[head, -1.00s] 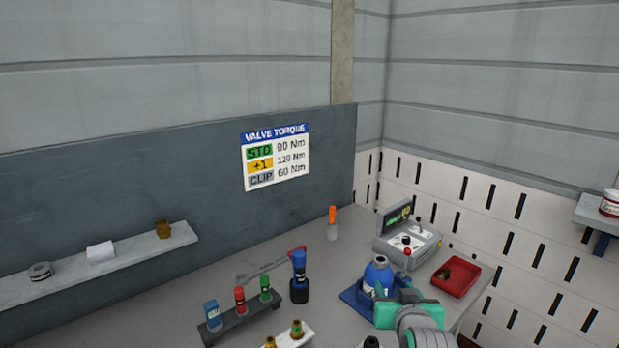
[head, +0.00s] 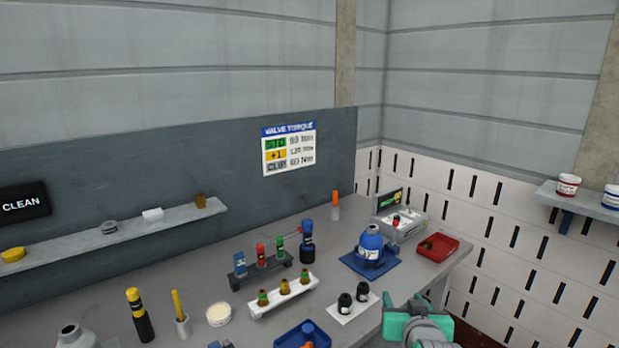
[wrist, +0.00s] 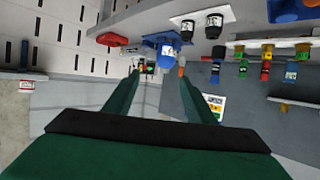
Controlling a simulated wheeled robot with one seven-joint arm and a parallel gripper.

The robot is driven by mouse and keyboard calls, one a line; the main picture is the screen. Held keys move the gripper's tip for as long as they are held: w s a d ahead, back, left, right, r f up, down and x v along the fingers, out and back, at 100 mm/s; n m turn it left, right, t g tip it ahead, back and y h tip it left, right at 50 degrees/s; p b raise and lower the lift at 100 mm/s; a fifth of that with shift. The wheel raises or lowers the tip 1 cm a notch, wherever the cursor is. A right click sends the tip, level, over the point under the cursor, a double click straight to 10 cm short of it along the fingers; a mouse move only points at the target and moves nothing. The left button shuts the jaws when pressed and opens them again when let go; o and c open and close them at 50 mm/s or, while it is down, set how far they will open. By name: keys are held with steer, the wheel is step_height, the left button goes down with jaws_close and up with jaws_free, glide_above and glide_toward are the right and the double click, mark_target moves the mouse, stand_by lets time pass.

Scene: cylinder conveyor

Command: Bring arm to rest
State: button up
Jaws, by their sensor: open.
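My gripper (head: 418,313) is at the lower right of the head view, by the front right edge of the bench, with part of it cut off at the bottom. In the wrist view its two green fingers (wrist: 165,88) stand wide apart with nothing held between them. The blue cylinder (head: 370,243) stands on a blue base (head: 349,264) on the bench, clear of my gripper. It also shows in the wrist view (wrist: 168,50), beyond the fingers.
A red tray (head: 452,246) and a grey case (head: 408,229) are at the bench's right end. Two black-capped bottles (head: 352,303) stand on a white plate left of my gripper. Racks of coloured fittings (head: 262,268) fill the middle. A wall shelf (head: 600,205) is at right.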

steer(key=s+a+f+m, duration=0.1)
steer(key=s+a+f, duration=0.1)
steer(key=a+f, duration=0.35)
steer(key=s+a+f, duration=0.3)
steer(key=f, duration=0.6)
steer(key=s+a+f+t, duration=0.1)
steer(key=s+a+f, duration=0.6)
steer(key=s+f, duration=0.4)
steer(key=s+a+f, duration=0.1)
steer(key=s+a, duration=0.1)
steer(key=s, duration=0.6)
steer(key=s+a+f, duration=0.1)
steer(key=s+a, duration=0.1)
steer(key=s, duration=0.6)
steer(key=s+a+r+n+t+y, duration=0.1)
steer(key=s+r, duration=0.3)
steer(key=s, duration=1)
steer(key=shift+s+a+r+n+y, duration=0.2)
steer(key=shift+s+a+n+y, duration=0.1)
steer(key=shift+a+n, duration=0.4)
steer(key=shift+w, duration=0.1)
